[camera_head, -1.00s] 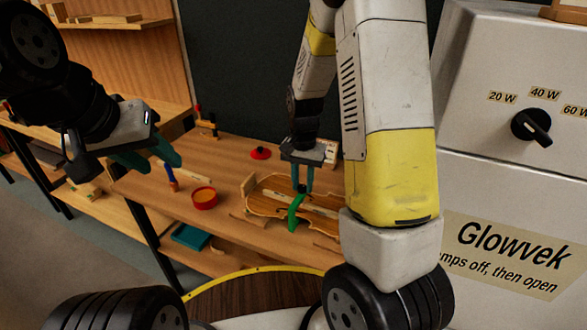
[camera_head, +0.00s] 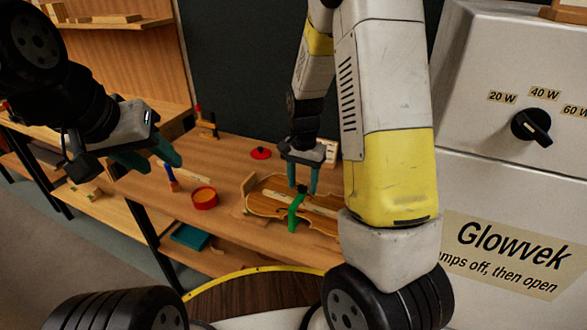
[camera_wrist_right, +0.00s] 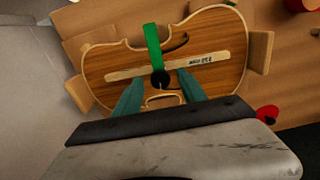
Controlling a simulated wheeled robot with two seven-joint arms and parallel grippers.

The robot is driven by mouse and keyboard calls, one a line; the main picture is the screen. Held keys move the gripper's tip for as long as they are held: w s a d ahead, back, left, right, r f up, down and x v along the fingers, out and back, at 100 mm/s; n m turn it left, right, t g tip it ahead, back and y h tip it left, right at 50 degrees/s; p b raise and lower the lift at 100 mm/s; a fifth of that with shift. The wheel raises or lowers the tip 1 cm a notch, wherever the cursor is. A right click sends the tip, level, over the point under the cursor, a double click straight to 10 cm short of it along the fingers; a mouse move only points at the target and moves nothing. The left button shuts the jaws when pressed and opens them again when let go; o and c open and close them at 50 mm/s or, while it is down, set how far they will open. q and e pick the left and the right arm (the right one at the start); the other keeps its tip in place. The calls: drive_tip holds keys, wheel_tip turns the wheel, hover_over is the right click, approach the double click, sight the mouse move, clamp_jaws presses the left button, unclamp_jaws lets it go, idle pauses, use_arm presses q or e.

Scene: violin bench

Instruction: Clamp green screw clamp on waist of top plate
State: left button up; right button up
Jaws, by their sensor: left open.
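The top plate (camera_head: 268,205), a striped brown violin-shaped board with a pale bar along it, lies on the bench; it also shows in the right wrist view (camera_wrist_right: 205,50). The green screw clamp (camera_head: 295,212) sits across the plate's near edge at the waist, its black screw knob over the plate by the bar; the wrist view shows the clamp (camera_wrist_right: 152,45) too. What its lower jaw does is hidden. My right gripper (camera_head: 303,186) is open, its fingers apart on either side of the knob (camera_wrist_right: 160,79). My left gripper (camera_head: 153,161) is open and empty, high at the left.
Wooden blocks (camera_wrist_right: 261,52) stand around the plate. A red round container (camera_head: 204,198), a blue-handled tool (camera_head: 171,178) and a red disc with a black knob (camera_head: 260,153) are on the bench to the left. A white Glowvek cabinet (camera_head: 500,180) stands close at the right.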

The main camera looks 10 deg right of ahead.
sight(302, 187)
drive_tip(key=shift+r, duration=3.95)
